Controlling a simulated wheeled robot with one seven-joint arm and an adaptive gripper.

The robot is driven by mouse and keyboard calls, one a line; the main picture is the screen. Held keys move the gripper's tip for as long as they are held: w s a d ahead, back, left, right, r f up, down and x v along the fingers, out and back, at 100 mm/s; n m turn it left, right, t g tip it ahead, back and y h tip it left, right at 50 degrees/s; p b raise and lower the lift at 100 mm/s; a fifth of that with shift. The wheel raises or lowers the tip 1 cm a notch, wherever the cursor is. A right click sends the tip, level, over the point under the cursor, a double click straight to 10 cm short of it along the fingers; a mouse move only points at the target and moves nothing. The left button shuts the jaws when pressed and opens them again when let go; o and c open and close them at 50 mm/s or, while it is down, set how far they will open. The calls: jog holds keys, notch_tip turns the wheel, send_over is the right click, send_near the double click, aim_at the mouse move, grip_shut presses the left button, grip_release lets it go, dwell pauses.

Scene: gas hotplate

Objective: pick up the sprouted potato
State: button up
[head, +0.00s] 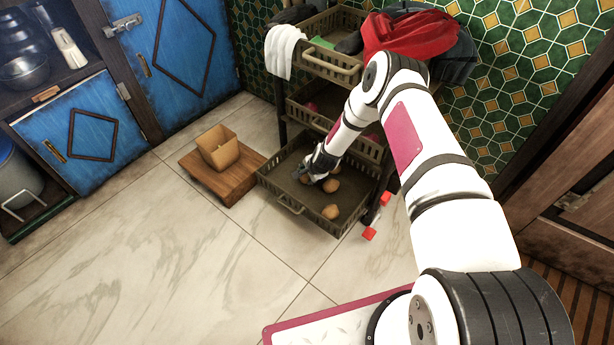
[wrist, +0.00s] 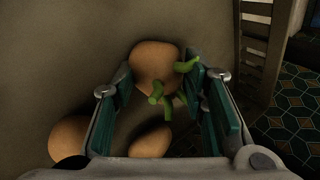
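The sprouted potato (wrist: 155,66) is tan with several green sprouts and lies on the floor of the bottom basket (head: 289,203). In the wrist view it sits between and just beyond the fingertips of my gripper (wrist: 160,85). My gripper is open, with a teal pad on each side of the potato; a sprout is close to the right pad, and I cannot tell if they touch. In the head view my gripper (head: 318,170) reaches down into the basket and hides part of what lies there.
Other potatoes lie close by: one at lower left (wrist: 72,138), one below the sprouted one (wrist: 150,143), and one near the basket's front (head: 330,211). Basket walls surround them, with upper baskets (head: 333,62) above. A tan box (head: 217,148) stands on a wooden board (head: 240,178) to the left.

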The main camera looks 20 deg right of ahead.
jog(key=shift+c, duration=1)
jog(key=shift+r, duration=0.15)
